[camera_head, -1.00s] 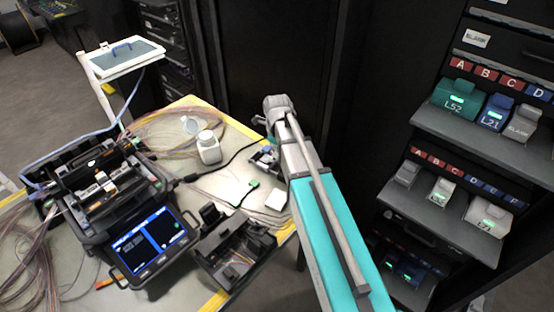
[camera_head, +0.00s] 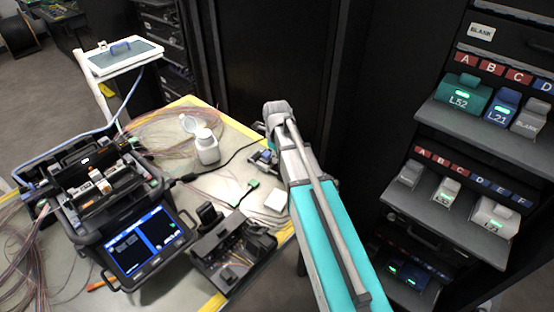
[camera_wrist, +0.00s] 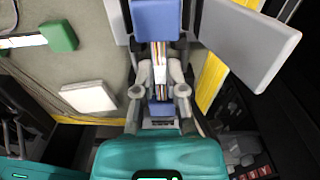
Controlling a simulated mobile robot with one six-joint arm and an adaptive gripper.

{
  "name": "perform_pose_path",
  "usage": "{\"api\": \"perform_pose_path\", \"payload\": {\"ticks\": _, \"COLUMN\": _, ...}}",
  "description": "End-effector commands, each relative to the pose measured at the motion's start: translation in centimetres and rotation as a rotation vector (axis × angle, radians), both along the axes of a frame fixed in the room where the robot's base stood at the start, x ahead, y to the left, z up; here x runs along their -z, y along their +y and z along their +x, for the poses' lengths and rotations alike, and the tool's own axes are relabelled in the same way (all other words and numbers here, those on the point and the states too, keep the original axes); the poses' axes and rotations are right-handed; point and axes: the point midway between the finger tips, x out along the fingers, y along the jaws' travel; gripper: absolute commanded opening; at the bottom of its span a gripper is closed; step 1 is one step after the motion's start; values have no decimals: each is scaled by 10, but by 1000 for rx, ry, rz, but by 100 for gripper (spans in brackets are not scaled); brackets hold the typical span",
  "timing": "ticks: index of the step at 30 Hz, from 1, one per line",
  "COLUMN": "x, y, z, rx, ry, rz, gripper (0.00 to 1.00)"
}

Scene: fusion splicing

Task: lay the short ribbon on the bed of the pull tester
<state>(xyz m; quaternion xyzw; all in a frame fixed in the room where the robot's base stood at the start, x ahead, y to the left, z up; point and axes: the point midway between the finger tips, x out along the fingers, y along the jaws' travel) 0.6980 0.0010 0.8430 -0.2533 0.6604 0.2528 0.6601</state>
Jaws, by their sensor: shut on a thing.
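In the wrist view my gripper (camera_wrist: 160,74) is closed on the short ribbon (camera_wrist: 158,50), a narrow strip of coloured fibres running up the picture. The ribbon lies between an upper blue block (camera_wrist: 157,18) and a lower blue part (camera_wrist: 160,108), which look like parts of the pull tester. A grey plate (camera_wrist: 248,40) stands to the right of it. The head view shows the tester (camera_head: 265,158) small and partly hidden by my arm, at the table's right edge. My fingers and the ribbon are hidden there. I cannot tell whether the ribbon touches the bed.
A white pad (camera_head: 276,200) and a green connector (camera_head: 252,184) lie nearby on the table. The splicer (camera_head: 130,230), a black open device (camera_head: 232,250) and a white bottle (camera_head: 207,148) stand to the left. A dark cabinet is close behind; shelves (camera_head: 460,120) stand right.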

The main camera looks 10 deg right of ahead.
Motion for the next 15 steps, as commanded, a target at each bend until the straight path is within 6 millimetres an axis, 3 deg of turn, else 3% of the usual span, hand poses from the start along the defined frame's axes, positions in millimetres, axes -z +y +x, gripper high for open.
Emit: {"api": "perform_pose_path", "payload": {"ticks": 15, "x": 6, "y": 0, "z": 0, "rx": 0, "ry": 0, "rz": 0, "gripper": 0}}
